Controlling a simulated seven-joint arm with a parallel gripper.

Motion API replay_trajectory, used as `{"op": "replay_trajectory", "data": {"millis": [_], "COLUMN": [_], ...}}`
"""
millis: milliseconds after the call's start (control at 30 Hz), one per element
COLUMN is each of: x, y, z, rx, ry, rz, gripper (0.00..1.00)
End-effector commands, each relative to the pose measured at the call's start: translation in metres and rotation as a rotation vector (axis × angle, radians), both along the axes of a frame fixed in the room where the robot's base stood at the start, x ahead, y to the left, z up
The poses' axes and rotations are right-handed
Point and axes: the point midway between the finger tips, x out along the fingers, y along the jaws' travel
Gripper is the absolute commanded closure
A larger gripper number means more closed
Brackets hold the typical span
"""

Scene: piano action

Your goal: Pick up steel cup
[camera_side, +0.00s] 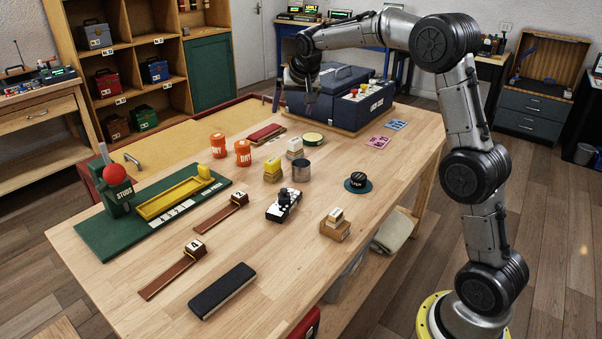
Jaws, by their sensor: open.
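The steel cup (302,168) is a short grey metal cylinder, upright on the wooden table near its middle. A small white-topped wooden block stands just behind it and a yellow block to its left. My gripper (294,98) is open and points down over the far part of the table, in front of the dark blue box. It is well above and behind the cup, apart from it, and nothing shows between its fingers.
The blue box (345,95) stands on a board at the back. Orange pots (243,153), a green tin (312,139), a black-and-white device (284,205) and a dark round disc (357,183) lie around the cup. Bare table (400,165) lies to the right.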

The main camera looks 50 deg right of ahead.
Motion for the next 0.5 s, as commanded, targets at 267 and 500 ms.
{"op": "replay_trajectory", "data": {"millis": [267,500], "x": [0.027,0.020], "y": [-0.059,-0.076], "z": [-0.113,-0.156], "rx": [0.030,0.051], "ry": [0.134,0.191], "rz": [-0.075,-0.101], "gripper": [0.00,0.00]}}
